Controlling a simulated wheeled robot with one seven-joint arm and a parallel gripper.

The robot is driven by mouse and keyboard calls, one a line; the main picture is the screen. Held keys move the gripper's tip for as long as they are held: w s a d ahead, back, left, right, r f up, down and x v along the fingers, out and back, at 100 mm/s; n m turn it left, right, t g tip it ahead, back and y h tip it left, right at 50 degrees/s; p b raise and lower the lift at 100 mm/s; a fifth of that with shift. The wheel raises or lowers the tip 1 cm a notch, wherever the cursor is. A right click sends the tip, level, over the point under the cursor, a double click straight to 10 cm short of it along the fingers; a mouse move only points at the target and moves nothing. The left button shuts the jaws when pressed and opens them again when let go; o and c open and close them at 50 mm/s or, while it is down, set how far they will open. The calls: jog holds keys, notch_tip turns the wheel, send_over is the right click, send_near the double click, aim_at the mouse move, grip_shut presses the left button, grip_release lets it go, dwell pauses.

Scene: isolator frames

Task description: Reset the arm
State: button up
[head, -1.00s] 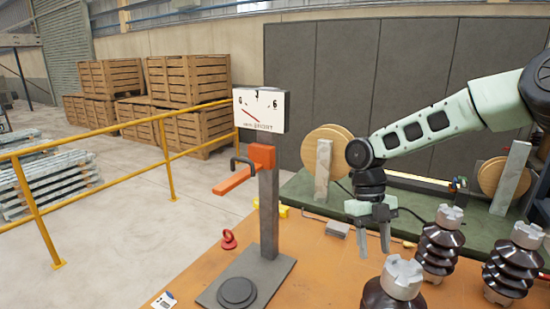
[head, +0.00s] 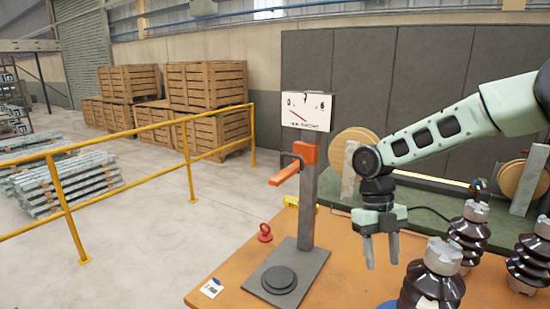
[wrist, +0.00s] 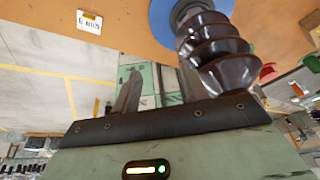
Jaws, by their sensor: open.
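My gripper (head: 381,250) hangs fingers down over the orange table (head: 225,287) in the head view. Its two fingers are apart with nothing between them. It is to the right of the grey stand (head: 309,205) with the orange lever and white dial. In the wrist view my gripper's fingers (wrist: 158,85) show, with a dark brown ribbed insulator (wrist: 215,55) beyond or beside the right finger; whether they touch cannot be told.
Several brown ribbed insulators (head: 432,288) stand on the table at the right. A red ring-topped piece (head: 265,234) and a white tag (head: 212,287) lie near the left edge. A yellow railing (head: 120,190) and wooden crates (head: 208,90) are beyond, with open floor between.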

jog(key=s+a+r+m+t+b, duration=0.25)
jog(key=s+a+m, duration=0.65)
jog(key=s+m, duration=0.45)
jog(key=s+m+t+y, duration=0.1)
jog(key=s+m, duration=1.2)
jog(key=m, duration=0.3)
jog(key=shift+s+a+r+t+y+b, duration=0.15)
jog(key=shift+s+r+t+y+b, duration=0.2)
jog(key=shift+r, duration=0.1)
jog(key=shift+m, duration=0.35)
